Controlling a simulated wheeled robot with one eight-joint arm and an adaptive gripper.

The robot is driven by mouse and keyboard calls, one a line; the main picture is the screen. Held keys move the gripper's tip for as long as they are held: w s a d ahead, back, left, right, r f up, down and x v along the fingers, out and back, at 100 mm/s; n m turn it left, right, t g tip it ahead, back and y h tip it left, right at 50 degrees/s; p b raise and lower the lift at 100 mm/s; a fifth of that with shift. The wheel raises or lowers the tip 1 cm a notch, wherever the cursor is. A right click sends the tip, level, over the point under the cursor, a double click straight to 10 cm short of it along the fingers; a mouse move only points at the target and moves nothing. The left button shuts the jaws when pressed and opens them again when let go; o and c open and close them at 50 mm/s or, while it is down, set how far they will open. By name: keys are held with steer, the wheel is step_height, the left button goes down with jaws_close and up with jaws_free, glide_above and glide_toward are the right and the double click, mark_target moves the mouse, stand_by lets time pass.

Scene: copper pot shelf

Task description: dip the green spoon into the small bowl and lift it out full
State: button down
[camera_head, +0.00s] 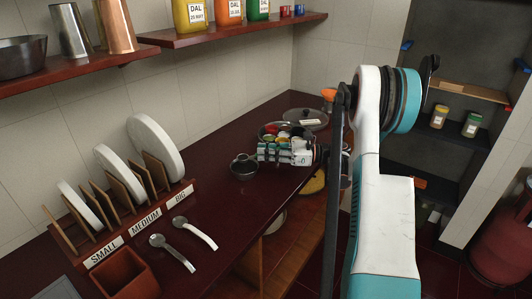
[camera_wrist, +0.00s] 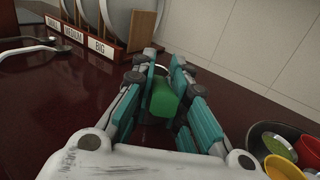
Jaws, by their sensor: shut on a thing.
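My gripper (camera_head: 264,152) reaches in from the right over the dark counter. In the wrist view, its fingers (camera_wrist: 164,92) are shut on a green piece, the green spoon (camera_wrist: 163,99). The spoon's lower end is hidden behind the fingers, so I cannot tell whether it is empty or full. In the head view, a small dark bowl (camera_head: 243,169) stands on the counter just left of and below my fingertips. I cannot tell whether the spoon touches it. In the wrist view, the bowl is mostly hidden by the gripper.
A round container of small coloured bowls (camera_head: 271,130) sits behind my gripper, with a lid (camera_head: 305,119) beyond. Two spoons (camera_head: 195,233) lie toward the front. A labelled plate rack (camera_head: 141,230) stands along the wall. The counter between is clear.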

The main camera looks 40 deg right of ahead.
steer(key=shift+s+d, duration=0.25)
steer(key=shift+d, duration=0.7)
steer(key=shift+w+a, duration=0.2)
steer(key=shift+a, duration=0.55)
steer(key=shift+w+a, duration=0.2)
steer(key=shift+a, duration=0.5)
steer(key=shift+s+d, duration=0.2)
steer(key=shift+d, duration=0.55)
steer(key=shift+s+d, duration=0.2)
steer(key=shift+d, duration=0.55)
steer(key=shift+a, duration=0.1)
steer(key=shift+w+a, duration=0.2)
steer(key=shift+a, duration=0.5)
